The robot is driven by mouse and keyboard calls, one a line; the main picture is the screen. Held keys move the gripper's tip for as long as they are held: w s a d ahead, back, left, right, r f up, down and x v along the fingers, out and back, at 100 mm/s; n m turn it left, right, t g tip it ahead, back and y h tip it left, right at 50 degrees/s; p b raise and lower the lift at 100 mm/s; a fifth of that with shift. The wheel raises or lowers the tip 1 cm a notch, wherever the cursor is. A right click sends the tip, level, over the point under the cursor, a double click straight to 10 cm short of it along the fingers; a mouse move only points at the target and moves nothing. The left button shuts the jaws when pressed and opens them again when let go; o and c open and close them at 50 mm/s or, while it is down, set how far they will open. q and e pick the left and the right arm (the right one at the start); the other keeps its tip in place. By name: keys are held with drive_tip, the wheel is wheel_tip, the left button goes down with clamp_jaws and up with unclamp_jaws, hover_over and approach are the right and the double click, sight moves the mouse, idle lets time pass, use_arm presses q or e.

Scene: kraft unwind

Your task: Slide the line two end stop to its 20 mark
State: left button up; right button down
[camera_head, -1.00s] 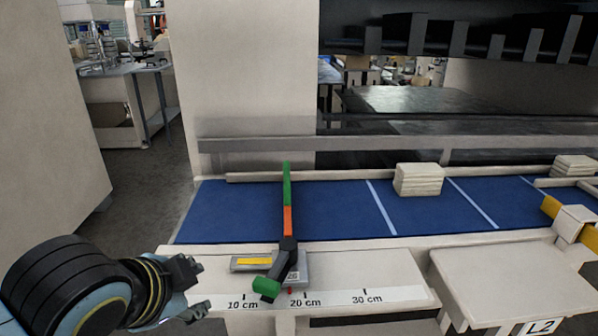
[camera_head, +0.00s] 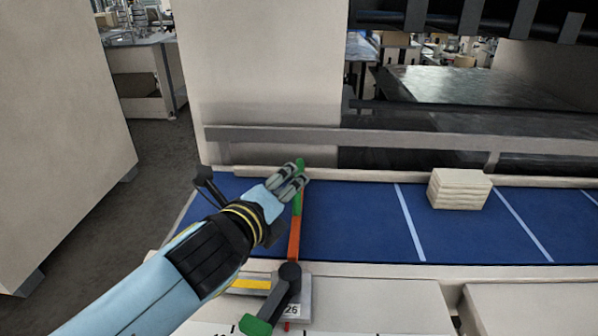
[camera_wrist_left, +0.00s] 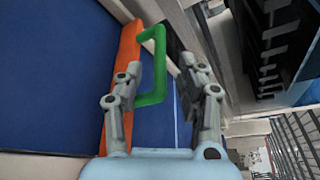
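The end stop is an orange bar (camera_head: 294,240) lying across the blue belt, with a green handle (camera_head: 299,205) near its far end. The handle also shows in the wrist view (camera_wrist_left: 152,98). My left gripper (camera_head: 290,178) is at this handle, its fingers open on either side of it with gaps visible. At the front, a grey carriage (camera_head: 304,300) labelled 26 carries a dark lever with a green tip (camera_head: 255,325), angled to the lower left. A red pointer (camera_head: 287,326) shows below the carriage. The scale (camera_head: 215,330) is mostly cut off. My right gripper is not in view.
The blue belt (camera_head: 350,215) is clear right of the bar up to a pale stacked block (camera_head: 460,188). A pale rail (camera_head: 390,175) runs along the belt's back edge. A light ledge (camera_head: 380,300) lies in front.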

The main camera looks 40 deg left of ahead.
sight(298, 173)
use_arm(q)
drive_tip(key=x, duration=0.5)
drive_tip(key=shift+w, duration=0.1)
drive_tip(key=shift+w+a+f, duration=0.1)
drive_tip(key=shift+w+a, duration=0.05)
drive_tip(key=shift+w, duration=0.25)
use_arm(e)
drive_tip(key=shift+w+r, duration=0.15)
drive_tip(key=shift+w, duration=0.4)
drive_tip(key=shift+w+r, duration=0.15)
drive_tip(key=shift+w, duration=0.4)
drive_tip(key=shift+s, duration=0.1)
use_arm(q)
drive_tip(key=c, duration=0.4)
clamp_jaws()
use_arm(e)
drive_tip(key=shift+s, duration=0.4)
